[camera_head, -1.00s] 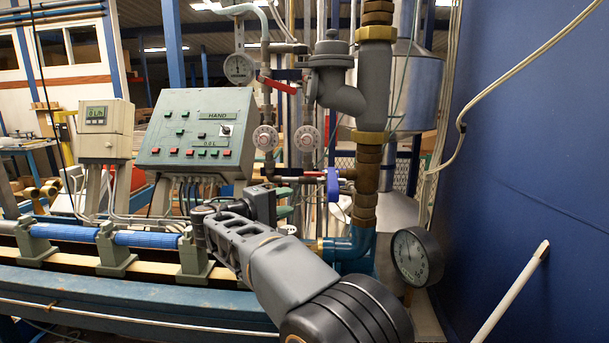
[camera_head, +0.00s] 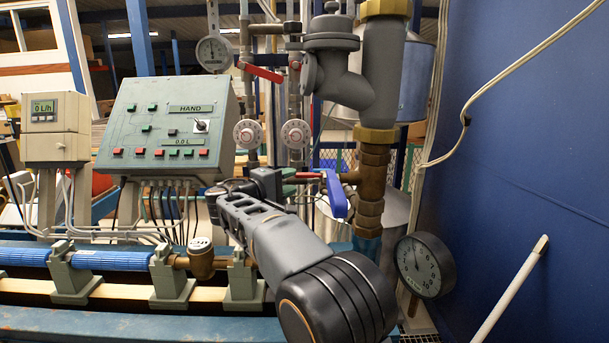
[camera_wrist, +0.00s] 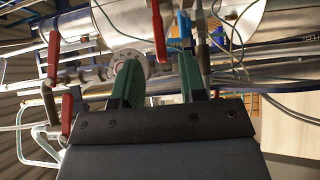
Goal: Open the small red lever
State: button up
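Several red levers are in view, and I cannot tell for sure which one is the small lever. In the head view, one short red lever (camera_head: 308,175) sits on the lower pipe, just right of my gripper (camera_head: 291,181). A longer red lever (camera_head: 264,73) slants on the upper pipe. In the wrist view, my gripper (camera_wrist: 160,62) has its two green fingers apart with nothing between them. A red lever (camera_wrist: 159,32) shows just beyond the gap between the fingertips. Two more red levers, an upper one (camera_wrist: 54,50) and a lower one (camera_wrist: 67,115), are at the left.
A blue lever (camera_head: 336,193) hangs right of my gripper, beside the thick brass pipe (camera_head: 372,180). Two round white dials, left (camera_head: 247,133) and right (camera_head: 296,134), are above it. The green control panel (camera_head: 170,130) stands left. A pressure gauge (camera_head: 424,265) is lower right.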

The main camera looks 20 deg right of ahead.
aim_at(301, 176)
jog(key=shift+x, duration=3.15)
grip_shut()
